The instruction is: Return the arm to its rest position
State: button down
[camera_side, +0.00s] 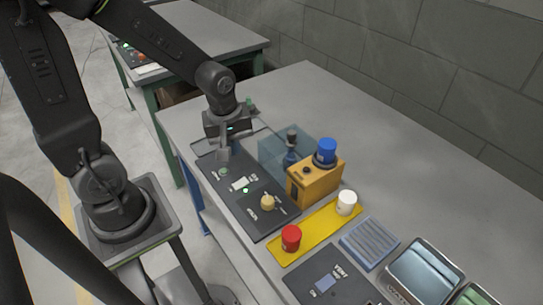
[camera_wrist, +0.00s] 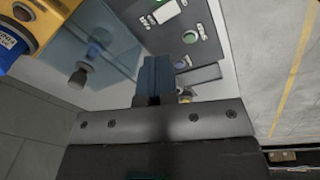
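My arm reaches in from the upper left over the grey bench (camera_side: 330,105). My gripper (camera_side: 223,155) points down above the far end of a dark control panel (camera_side: 238,186), near a small round button (camera_side: 223,172). In the wrist view its fingers (camera_wrist: 155,62) are together, with nothing visible between them. Whether the fingertips touch the panel cannot be told. The panel also shows in the wrist view (camera_wrist: 200,50), beside the fingers.
A clear hood (camera_side: 283,147) stands right of my gripper, beside a yellow box (camera_side: 315,182) with a blue-capped top (camera_side: 326,150). A yellow strip (camera_side: 318,232) carries a red-capped jar (camera_side: 291,238) and a white one (camera_side: 347,203). The bench's back right is clear.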

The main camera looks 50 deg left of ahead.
jog(key=s+d+r+m+t, duration=0.2)
jog(key=s+r+m, duration=0.1)
jog(key=r+m, duration=0.3)
jog(key=s+d+r+m+t, duration=0.2)
jog(key=s+r+m, duration=0.1)
jog(key=r+m, duration=0.4)
notch_tip(320, 180, up, 2)
jog(key=shift+s+m, duration=0.3)
jog(key=shift+s, duration=0.1)
jog(key=shift+d, duration=0.1)
dwell(0.6)
